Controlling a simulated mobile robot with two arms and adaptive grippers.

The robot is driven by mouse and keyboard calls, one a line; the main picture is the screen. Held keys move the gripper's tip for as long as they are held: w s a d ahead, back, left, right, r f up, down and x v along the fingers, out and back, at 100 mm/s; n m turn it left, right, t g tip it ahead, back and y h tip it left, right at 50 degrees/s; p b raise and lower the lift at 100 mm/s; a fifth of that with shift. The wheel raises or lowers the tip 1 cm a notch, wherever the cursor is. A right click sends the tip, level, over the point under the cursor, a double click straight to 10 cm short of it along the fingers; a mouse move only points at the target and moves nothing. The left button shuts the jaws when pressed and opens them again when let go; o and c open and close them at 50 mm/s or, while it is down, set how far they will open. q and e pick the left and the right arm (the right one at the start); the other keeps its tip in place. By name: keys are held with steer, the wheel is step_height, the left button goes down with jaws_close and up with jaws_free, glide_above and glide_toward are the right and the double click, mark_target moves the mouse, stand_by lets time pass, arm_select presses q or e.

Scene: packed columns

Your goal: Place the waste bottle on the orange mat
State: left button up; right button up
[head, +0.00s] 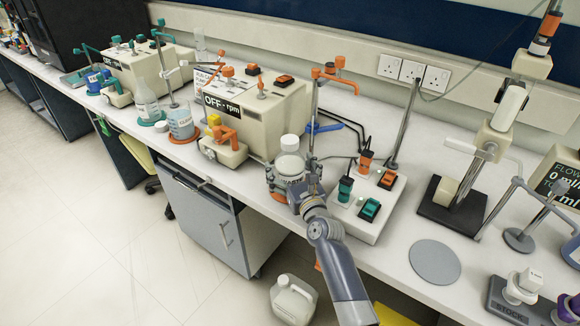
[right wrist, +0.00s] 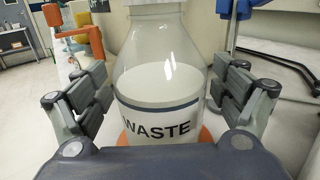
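The waste bottle (head: 289,167) is clear with a white cap, pale liquid and a WASTE label, which reads plainly in the right wrist view (right wrist: 160,100). It stands upright at the bench's front edge. An orange mat (right wrist: 207,138) shows under and behind its base, mostly hidden by the bottle and my gripper; in the head view only a sliver of it (head: 278,198) shows. My left gripper is not in view.
A switch box (head: 362,205) stands close to the right of the bottle, and the cream pump (head: 255,110) with orange clamps behind left. A beaker (head: 181,124) stands on another orange disc further left. A bare grey round mat (head: 435,262) lies at right. A jug (head: 293,300) is below the bench.

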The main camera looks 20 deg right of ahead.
steer(key=shift+r, duration=0.2)
steer(key=s, duration=1.2)
steer(key=shift+d, duration=0.2)
steer(key=shift+f, duration=0.1)
